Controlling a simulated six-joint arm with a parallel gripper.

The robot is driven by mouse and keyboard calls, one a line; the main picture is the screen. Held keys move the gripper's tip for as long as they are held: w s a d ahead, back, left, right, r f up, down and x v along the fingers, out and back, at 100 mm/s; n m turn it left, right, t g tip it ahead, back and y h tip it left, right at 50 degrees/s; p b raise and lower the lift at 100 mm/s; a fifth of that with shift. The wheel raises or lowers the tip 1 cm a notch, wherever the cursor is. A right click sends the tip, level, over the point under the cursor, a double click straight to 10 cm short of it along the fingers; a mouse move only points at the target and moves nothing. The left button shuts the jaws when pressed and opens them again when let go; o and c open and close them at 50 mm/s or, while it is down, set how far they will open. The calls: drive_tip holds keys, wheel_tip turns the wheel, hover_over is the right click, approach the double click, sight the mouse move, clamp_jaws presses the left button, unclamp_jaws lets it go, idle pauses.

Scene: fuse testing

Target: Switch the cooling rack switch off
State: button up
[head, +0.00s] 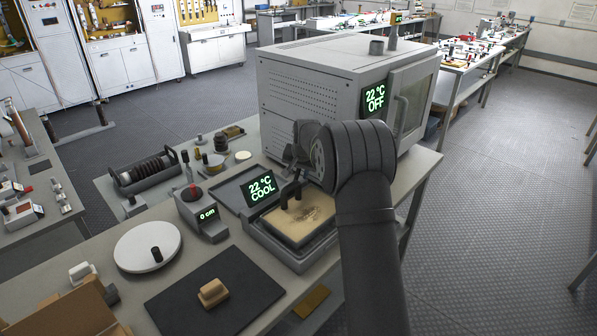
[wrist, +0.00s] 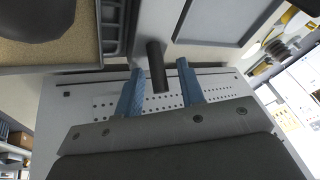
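The cooling rack (head: 290,253) is a grey unit with a tan bed (head: 302,222), and its small screen (head: 261,189) reads 22 °C COOL. In the wrist view my gripper (wrist: 160,66) is open, with two blue fingers apart. A dark upright post (wrist: 156,65), which looks like the rack's switch lever, shows between them, with gaps on both sides. Whether the fingers reach down beside it is hard to tell. The arm hides part of the rack in the head view.
A grey oven (head: 310,95) stands behind the rack; its screen reads 22 °C OFF.

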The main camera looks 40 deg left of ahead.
clamp_jaws()
drive_tip(key=shift+s+r+t, duration=0.1)
drive_tip(key=shift+s+t, duration=0.2)
drive_tip(key=shift+t, duration=0.4)
drive_tip(key=shift+o, duration=0.5)
unclamp_jaws()
drive_tip(key=shift+r, duration=0.1)
drive_tip(key=v, duration=1.7)
drive_tip(key=shift+s, duration=0.15)
drive_tip(key=shift+d, duration=0.15)
